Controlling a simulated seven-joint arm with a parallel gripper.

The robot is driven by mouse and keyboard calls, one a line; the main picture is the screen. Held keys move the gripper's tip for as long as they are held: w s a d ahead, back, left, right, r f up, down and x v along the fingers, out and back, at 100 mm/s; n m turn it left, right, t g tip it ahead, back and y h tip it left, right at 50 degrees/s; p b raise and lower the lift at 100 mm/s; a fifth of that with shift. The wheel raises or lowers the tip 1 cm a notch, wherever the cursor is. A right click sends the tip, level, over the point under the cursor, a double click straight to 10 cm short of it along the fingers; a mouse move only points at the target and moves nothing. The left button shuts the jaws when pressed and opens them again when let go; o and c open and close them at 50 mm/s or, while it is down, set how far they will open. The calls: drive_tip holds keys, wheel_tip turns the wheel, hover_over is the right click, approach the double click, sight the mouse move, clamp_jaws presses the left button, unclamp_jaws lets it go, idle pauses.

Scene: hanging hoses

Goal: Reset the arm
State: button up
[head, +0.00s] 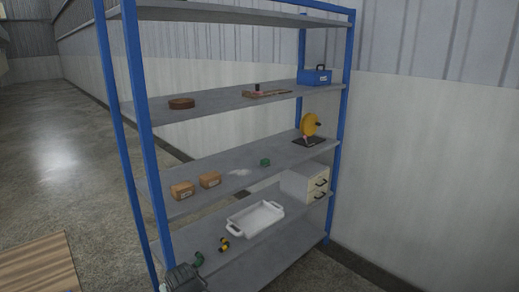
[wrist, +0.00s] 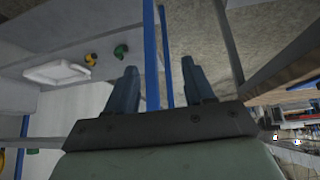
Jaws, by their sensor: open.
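My gripper (wrist: 159,66) is open in the wrist view, with its two dark blue-grey fingers apart and nothing held between them. Blue posts (wrist: 151,50) of the shelf rack show behind the gap between the fingers; I cannot tell how far off they are. In the head view, a grey end part of my arm shows at the bottom, in front of the rack's lower left corner. It hides part of the lowest shelf there. The fingers are hard to make out in that view.
The blue-posted rack (head: 133,95) holds a white tray (head: 256,219), a yellow-black piece (head: 223,245), a green curved piece (head: 197,260), brown boxes (head: 182,191), a drawer unit (head: 304,182), a yellow reel (head: 310,124) and a blue toolbox (head: 315,76). Open floor (head: 55,150) lies left.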

drive_tip(key=w+d+f+m+g+h, duration=0.15)
drive_tip(key=d+f, duration=0.35)
drive_tip(key=d, duration=0.7)
drive_tip(key=w+d+f+m+g+h, duration=0.1)
drive_tip(key=w+d+f+m+h, duration=0.15)
drive_tip(key=d+f, duration=0.65)
drive_tip(key=s+d+f+m+g, duration=0.1)
drive_tip(key=s+d+f+m, duration=0.15)
drive_tip(key=d, duration=0.95)
drive_tip(key=s+d+f+m+g, duration=0.2)
drive_tip(key=s+d, duration=0.2)
drive_tip(key=d, duration=0.8)
drive_tip(key=s+f+g, duration=0.3)
drive_tip(key=s+f, duration=0.7)
drive_tip(key=s, duration=0.5)
drive_tip(key=s+f+g, duration=0.3)
drive_tip(key=s+f, duration=0.7)
drive_tip(key=s, duration=0.4)
drive_tip(key=shift+s+f+g, duration=0.3)
drive_tip(key=shift+s+g, duration=0.05)
drive_tip(key=shift+n, duration=0.25)
